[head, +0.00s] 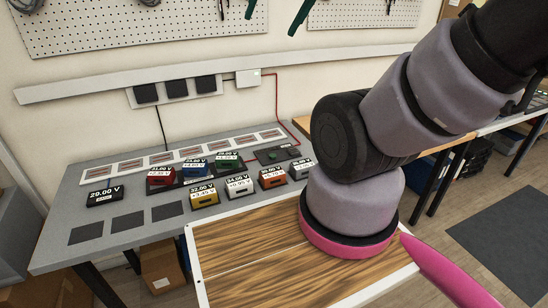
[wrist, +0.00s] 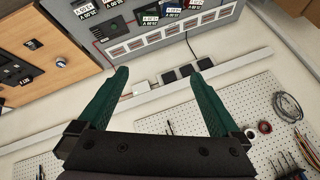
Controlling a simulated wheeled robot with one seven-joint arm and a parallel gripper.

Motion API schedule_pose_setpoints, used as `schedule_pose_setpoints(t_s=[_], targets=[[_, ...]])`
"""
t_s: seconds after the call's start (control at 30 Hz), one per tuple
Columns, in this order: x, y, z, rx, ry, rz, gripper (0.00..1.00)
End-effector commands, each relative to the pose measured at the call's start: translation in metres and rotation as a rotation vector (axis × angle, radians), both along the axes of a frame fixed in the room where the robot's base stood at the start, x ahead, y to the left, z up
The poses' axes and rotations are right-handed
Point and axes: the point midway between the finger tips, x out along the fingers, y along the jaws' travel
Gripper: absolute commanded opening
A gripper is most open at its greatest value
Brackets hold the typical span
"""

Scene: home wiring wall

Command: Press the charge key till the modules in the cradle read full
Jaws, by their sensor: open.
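In the head view, a red module (head: 160,175), a blue module (head: 195,170) and a green module (head: 228,160) stand in a dark cradle on the grey bench. Their white voltage labels are too small to read surely. To their right lies a dark charger pad (head: 270,156) with a red cable; I cannot make out which part is the charge key. The pad also shows in the wrist view (wrist: 112,28). My gripper (wrist: 165,72) is open and empty, its green fingers apart. Its fingertips (head: 270,26) hang at the top of the head view, apart from the bench.
A yellow (head: 204,197), a white (head: 239,188), an orange (head: 271,179) and a grey module (head: 300,169) stand in front. A black module (head: 104,197) reads 20.00 V. Sockets (head: 176,89) and a pegboard (head: 140,25) are on the wall. A wooden board (head: 250,250) lies nearer.

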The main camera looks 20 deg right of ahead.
Motion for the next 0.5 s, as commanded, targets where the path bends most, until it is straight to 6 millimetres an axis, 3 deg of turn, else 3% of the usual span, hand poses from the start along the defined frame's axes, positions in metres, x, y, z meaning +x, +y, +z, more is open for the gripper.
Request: schedule_pose_setpoints(t_s=[0.13, 0.17, 0.4, 0.5], targets=[[0.0000, 0.0000, 0.0000, 0.000, 0.000, 0.000, 1.00], [0.0000, 0.0000, 0.0000, 0.000, 0.000, 0.000, 0.92], [0.0000, 0.0000, 0.0000, 0.000, 0.000, 0.000, 0.00], [0.0000, 0.0000, 0.0000, 0.000, 0.000, 0.000, 0.00]])
